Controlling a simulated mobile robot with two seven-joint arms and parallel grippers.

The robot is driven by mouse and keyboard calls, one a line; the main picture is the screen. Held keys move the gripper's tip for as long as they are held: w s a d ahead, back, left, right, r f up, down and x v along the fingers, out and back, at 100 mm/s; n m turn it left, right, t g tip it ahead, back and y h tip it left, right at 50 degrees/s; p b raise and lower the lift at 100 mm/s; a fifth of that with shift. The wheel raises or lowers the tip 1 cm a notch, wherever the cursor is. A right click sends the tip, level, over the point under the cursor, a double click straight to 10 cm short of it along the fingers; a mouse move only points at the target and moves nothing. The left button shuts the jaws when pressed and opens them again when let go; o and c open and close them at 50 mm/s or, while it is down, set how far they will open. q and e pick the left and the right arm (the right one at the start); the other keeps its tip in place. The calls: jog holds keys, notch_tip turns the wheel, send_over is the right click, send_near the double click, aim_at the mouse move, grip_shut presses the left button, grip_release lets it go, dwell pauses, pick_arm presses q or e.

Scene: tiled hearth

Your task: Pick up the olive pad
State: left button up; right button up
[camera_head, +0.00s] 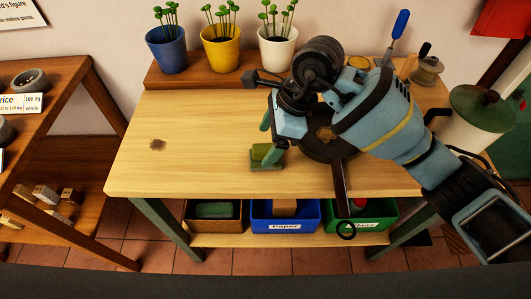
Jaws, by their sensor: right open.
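The olive pad (262,152) is a small green block lying on the light wooden tabletop, left of the middle. My right gripper (270,136) comes in from the right and is open. Its greenish fingers are right beside the pad, with the lower finger close to the pad's right side and partly in front of it. I cannot tell whether they touch. My left gripper is not in view.
A dark round pan (343,185) lies partly under my right arm, its handle pointing to the front edge. Potted seedlings (220,50) stand on a raised back shelf. Labelled bins (285,226) sit below. The tabletop's left side (190,125) is clear.

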aim_at(266, 147)
jog(key=shift+d+x, duration=0.1)
jog(key=shift+x, duration=1.15)
jog(key=shift+d+x, duration=0.15)
jog(key=shift+x, duration=1.15)
jog(key=shift+f, duration=0.1)
jog(key=shift+c, duration=0.2)
jog(key=shift+w, duration=0.1)
jog(key=c, duration=1)
notch_tip(266, 147, up, 10)
jog(key=shift+r, duration=0.1)
